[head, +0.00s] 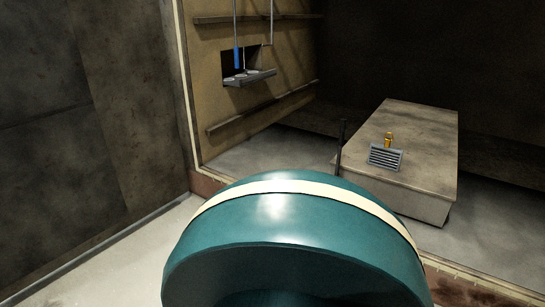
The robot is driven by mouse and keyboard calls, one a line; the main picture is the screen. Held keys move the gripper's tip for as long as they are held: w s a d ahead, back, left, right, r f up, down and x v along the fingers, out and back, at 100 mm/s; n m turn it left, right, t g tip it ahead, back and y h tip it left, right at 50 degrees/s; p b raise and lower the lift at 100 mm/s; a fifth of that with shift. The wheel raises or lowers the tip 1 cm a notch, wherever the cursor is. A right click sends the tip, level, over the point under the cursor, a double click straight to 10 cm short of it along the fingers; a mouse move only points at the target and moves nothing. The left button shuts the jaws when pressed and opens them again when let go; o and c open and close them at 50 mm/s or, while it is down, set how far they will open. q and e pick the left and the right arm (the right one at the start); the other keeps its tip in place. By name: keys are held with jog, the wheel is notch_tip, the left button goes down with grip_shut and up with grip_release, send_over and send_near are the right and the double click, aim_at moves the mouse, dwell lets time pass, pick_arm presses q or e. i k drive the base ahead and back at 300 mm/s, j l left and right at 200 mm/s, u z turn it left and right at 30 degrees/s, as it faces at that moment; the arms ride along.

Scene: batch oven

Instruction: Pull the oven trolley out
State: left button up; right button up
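Nothing in the head view can be made out for certain as the oven trolley. A long, low, grey box-like body (425,142) with a flat top stands at the right, inside a dark chamber that may be the oven. A small slatted grey piece (386,157) and a small yellow-orange piece (388,139) are on its top. A thin dark upright post (341,145) stands at its left side. Neither of my grippers is in view. The lower middle of the view is blocked, which hides the floor there.
A tan wall (219,50) with horizontal rails (262,107) is at the upper middle. A small hanging shelf (250,77) with a blue item (237,58) is in front of it. A dark grey wall (105,90) fills the left. Pale floor (125,252) at lower left is clear.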

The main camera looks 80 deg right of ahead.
aim_at(424, 188)
jog(key=z, duration=3.5)
jog(key=i+j+z, duration=0.25)
jog(key=i+j, duration=0.3)
jog(key=i, duration=0.15)
jog(key=i+j+z, duration=0.25)
jog(key=i+j, duration=0.4)
jog(key=i+j+z, duration=0.3)
jog(key=i+j, duration=0.25)
jog(key=j, duration=0.25)
